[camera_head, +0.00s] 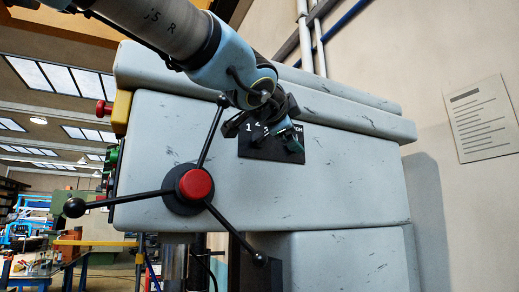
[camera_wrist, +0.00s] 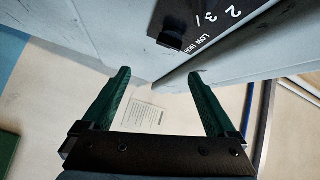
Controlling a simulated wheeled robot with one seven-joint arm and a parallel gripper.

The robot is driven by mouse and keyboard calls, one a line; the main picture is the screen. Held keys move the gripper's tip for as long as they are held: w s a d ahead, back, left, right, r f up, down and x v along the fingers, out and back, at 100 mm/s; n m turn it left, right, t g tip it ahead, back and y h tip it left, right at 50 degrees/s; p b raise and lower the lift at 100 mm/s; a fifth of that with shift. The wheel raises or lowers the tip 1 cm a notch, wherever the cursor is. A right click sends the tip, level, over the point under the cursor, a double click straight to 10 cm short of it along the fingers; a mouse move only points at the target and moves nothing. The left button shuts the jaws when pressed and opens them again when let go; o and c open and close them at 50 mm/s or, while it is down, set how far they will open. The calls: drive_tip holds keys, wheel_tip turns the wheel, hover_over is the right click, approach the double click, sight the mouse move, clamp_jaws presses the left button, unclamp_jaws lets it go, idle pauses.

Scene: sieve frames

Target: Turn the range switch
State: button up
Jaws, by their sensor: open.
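The range switch (camera_wrist: 172,39) is a small dark knob beside the white LOW and HIGH lettering in the wrist view. It sits on a black panel (camera_wrist: 205,28), partly cut off by the top edge. The switch shows above and between the fingertips in the wrist view, apart from both. In the head view my gripper (camera_head: 285,138) covers the panel's right part, hiding the switch.
A three-spoke handle with a red hub (camera_head: 195,184) sits left of and below the panel, one spoke rising close to my wrist. A red button on a yellow box (camera_head: 121,112) is at the machine's left edge. A paper notice (camera_head: 482,118) hangs on the wall at right.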

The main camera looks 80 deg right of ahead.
drive_tip(key=d+r+m+t+p, duration=0.1)
drive_tip(key=d+m+p, duration=0.1)
drive_tip(key=d+p, duration=0.5)
drive_tip(key=d, duration=0.3)
drive_tip(key=shift+s+d+h, duration=0.35)
drive_tip(key=shift+s+h, duration=0.05)
drive_tip(key=shift+r, duration=0.1)
drive_tip(key=shift+c, duration=0.4)
drive_tip(key=c, duration=1.3)
